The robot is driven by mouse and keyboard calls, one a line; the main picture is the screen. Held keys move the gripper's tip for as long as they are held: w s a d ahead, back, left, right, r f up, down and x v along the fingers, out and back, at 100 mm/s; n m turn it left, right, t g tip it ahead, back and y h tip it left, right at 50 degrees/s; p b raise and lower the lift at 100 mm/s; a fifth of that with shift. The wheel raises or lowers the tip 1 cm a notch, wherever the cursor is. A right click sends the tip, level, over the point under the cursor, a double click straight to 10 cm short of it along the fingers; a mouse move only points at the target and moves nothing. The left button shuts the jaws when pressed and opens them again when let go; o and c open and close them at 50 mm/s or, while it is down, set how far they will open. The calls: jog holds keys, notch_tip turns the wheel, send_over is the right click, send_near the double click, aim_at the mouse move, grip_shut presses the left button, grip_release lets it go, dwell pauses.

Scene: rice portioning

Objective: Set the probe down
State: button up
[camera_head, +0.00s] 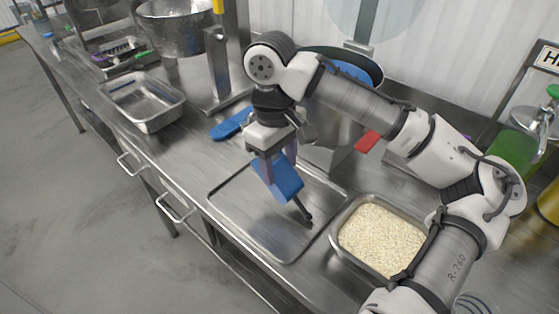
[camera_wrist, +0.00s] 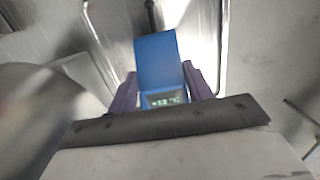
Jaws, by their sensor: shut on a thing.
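The probe (camera_head: 283,180) has a blue body and a dark tip that points down and to the right. My gripper (camera_head: 272,160) is shut on the blue body and holds it tilted over a flat metal tray (camera_head: 240,222). I cannot tell whether the dark tip touches the tray. In the wrist view the probe (camera_wrist: 157,62) sits between my purple fingers (camera_wrist: 160,90), with a small lit display reading about 12 °C. The tray (camera_wrist: 205,20) lies beyond it there.
A metal pan of rice (camera_head: 380,238) stands right of the tray. An empty metal pan (camera_head: 143,100) is at the left. A blue-handled item (camera_head: 231,124) and a red-handled item (camera_head: 367,141) lie behind. The tray's front left is clear.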

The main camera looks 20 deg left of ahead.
jog(key=shift+f, duration=0.15)
jog(key=o, duration=1)
jog(key=shift+c, duration=0.2)
